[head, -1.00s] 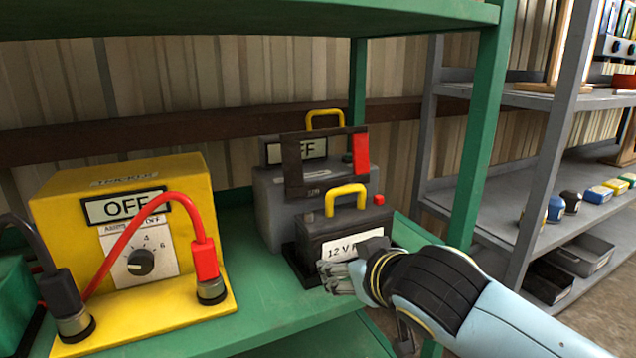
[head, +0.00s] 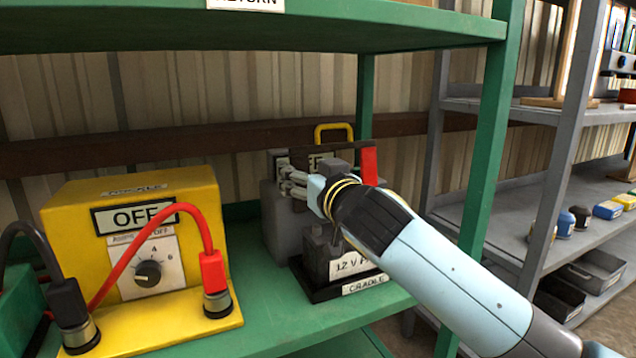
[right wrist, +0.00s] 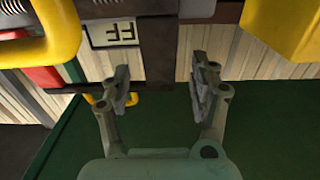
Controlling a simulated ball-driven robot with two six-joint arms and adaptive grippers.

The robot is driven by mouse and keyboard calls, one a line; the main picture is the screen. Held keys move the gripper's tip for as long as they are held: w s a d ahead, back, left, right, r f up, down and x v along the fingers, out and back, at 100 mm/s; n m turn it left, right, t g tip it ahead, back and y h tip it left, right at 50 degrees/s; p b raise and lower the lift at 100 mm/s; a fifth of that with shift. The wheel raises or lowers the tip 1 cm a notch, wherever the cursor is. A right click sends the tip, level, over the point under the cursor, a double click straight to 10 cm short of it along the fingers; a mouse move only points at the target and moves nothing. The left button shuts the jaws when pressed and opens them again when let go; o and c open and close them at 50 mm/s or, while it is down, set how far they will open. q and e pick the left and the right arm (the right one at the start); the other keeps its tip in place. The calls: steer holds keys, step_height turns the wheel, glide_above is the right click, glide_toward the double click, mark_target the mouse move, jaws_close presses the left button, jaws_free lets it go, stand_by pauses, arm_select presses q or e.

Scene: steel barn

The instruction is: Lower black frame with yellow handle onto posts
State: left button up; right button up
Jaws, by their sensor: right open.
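The dark frame (head: 345,158) has a red block (head: 369,167) at its right end and stands upright before a grey box with an OFF plate. A yellow handle (head: 333,131) rises above it; I cannot tell which of them carries it. My right gripper (head: 287,180) is open at the frame's left side. In the right wrist view, upside down, a dark upright bar (right wrist: 159,45) shows between the open fingers (right wrist: 161,75), apart from both. The black 12 V battery (head: 348,262) sits in its cradle (head: 330,287), partly hidden by my arm. I cannot make out the posts.
A yellow charger (head: 75,225) reading OFF, with red and black cables, stands left on the green shelf (head: 250,315). A green upright (head: 490,140) and upper shelf edge (head: 350,28) bound the bay. Grey shelving (head: 480,215) stands at right.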

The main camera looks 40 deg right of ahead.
steer(key=shift+x, duration=1.35)
steer(key=c, duration=1.3)
steer(key=o, duration=0.5)
